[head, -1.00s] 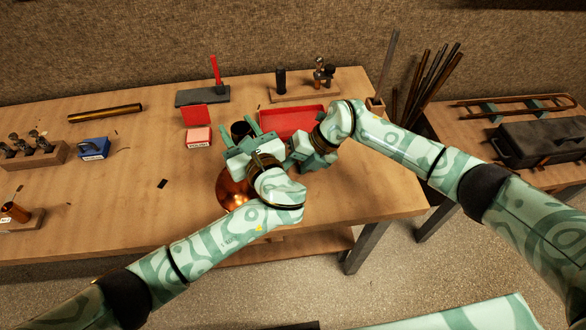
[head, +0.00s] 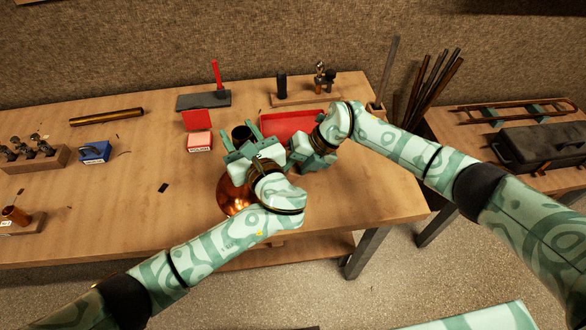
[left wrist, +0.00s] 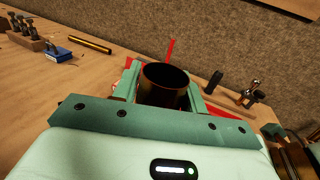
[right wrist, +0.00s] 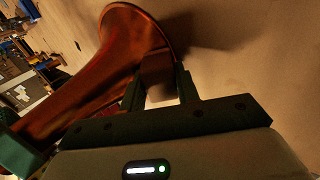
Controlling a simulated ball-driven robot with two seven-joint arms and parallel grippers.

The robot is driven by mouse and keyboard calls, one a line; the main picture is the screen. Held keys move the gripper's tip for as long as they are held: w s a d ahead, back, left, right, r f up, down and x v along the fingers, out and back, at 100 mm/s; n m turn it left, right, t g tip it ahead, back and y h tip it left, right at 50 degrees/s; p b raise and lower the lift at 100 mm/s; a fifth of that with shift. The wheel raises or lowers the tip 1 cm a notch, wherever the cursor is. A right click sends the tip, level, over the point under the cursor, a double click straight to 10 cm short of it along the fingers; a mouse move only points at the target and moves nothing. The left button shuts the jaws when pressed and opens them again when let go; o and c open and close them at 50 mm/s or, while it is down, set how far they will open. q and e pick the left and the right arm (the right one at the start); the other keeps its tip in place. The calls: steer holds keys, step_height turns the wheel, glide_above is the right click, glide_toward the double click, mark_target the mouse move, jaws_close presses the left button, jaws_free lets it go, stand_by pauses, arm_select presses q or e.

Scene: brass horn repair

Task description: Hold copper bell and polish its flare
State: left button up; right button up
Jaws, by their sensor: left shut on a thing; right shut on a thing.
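The copper bell's shiny flare (head: 230,198) shows below my left gripper (head: 243,136) in the head view, partly hidden by my left arm. My left gripper is shut on the bell's narrow tube. The tube's open dark end (left wrist: 165,84) stands up between the fingers in the left wrist view. My right gripper (head: 296,152) is right of the bell. In the right wrist view it (right wrist: 162,88) is shut on a small brownish block (right wrist: 157,72), close to the flare's rim (right wrist: 135,25). I cannot tell whether the block touches the flare.
A red tray (head: 292,122) lies behind my right gripper. A pink box with a red lid (head: 199,139) stands left of my left gripper. A blue block (head: 95,151) and a rack of tools (head: 33,155) are further left. The table between (head: 140,190) is mostly clear.

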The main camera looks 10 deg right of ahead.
steer(key=shift+w, duration=0.2)
steer(key=shift+s, duration=0.15)
steer(key=shift+s, duration=0.25)
steer(key=shift+s, duration=0.2)
steer(key=shift+s, duration=0.25)
steer(key=shift+s, duration=0.15)
stand_by(0.5)
steer(key=shift+s, duration=0.2)
steer(key=shift+s, duration=0.15)
steer(key=shift+s, duration=0.3)
